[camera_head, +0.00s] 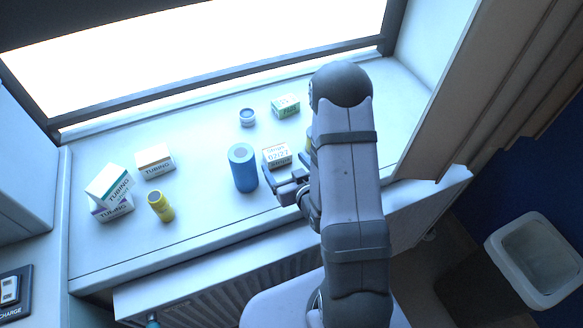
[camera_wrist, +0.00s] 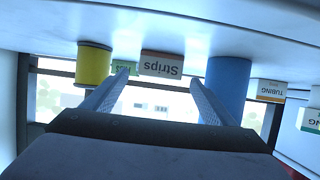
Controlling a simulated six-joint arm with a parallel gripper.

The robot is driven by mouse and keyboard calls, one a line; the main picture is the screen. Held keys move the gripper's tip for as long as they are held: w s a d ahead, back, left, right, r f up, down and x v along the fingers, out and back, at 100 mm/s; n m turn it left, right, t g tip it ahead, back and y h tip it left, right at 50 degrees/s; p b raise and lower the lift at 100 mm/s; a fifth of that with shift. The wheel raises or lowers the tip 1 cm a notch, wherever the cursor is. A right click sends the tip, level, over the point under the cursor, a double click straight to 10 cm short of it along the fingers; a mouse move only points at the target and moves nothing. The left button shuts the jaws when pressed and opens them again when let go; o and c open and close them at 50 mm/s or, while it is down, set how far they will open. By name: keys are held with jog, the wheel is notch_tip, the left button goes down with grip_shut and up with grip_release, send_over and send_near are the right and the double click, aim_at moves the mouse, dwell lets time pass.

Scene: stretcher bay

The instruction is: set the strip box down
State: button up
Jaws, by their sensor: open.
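The strip box (camera_head: 277,156), white with brown bands and the word "Strips", stands on the pale counter (camera_head: 205,235). In the upside-down wrist view the strip box (camera_wrist: 161,63) rests on the counter surface, between and beyond my fingertips. My gripper (camera_head: 291,186) is open and empty on the near side of the box, with a finger on either side of its line. In the wrist view both fingers of my gripper (camera_wrist: 159,78) show, spread apart. My arm hides part of the counter to the right.
A blue cylinder (camera_head: 243,168) stands close left of the box. A yellow cylinder (camera_wrist: 93,64) stands at its other side, mostly hidden by my arm in the head view. A green-and-white box (camera_head: 286,106) and a small jar (camera_head: 247,117) are behind. Tubing boxes (camera_head: 155,161) stand left.

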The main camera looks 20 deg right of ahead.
jog(key=p+v, duration=0.2)
jog(key=p, duration=0.1)
jog(key=shift+s+r, duration=0.1)
jog(key=shift+r, duration=0.2)
jog(key=shift+p+v, duration=1.15)
jog(key=shift+p, duration=0.15)
jog(key=shift+f, duration=0.2)
jog(key=shift+w+a+f+n+g, duration=0.2)
jog(key=shift+w+n+g, duration=0.1)
jog(key=shift+w+g, duration=0.35)
jog(key=shift+g, duration=0.85)
jog(key=shift+s+a+r+n+g, duration=0.1)
jog(key=shift+s+r+n+g, duration=0.1)
jog(key=shift+g, duration=0.35)
jog(key=shift+s+a+r+n+g, duration=0.1)
jog(key=shift+s+r+g, duration=0.05)
jog(key=shift+g, duration=0.4)
jog(key=s+a+r+g, duration=0.2)
jog(key=s+r+g, duration=0.2)
jog(key=s, duration=0.4)
jog(key=s+a+r+m+g, duration=0.1)
jog(key=s+a+r+g, duration=0.2)
jog(key=s+r, duration=0.4)
jog(key=shift+s+a+r+g, duration=0.2)
jog(key=shift+s+g, duration=0.5)
jog(key=shift+s, duration=0.1)
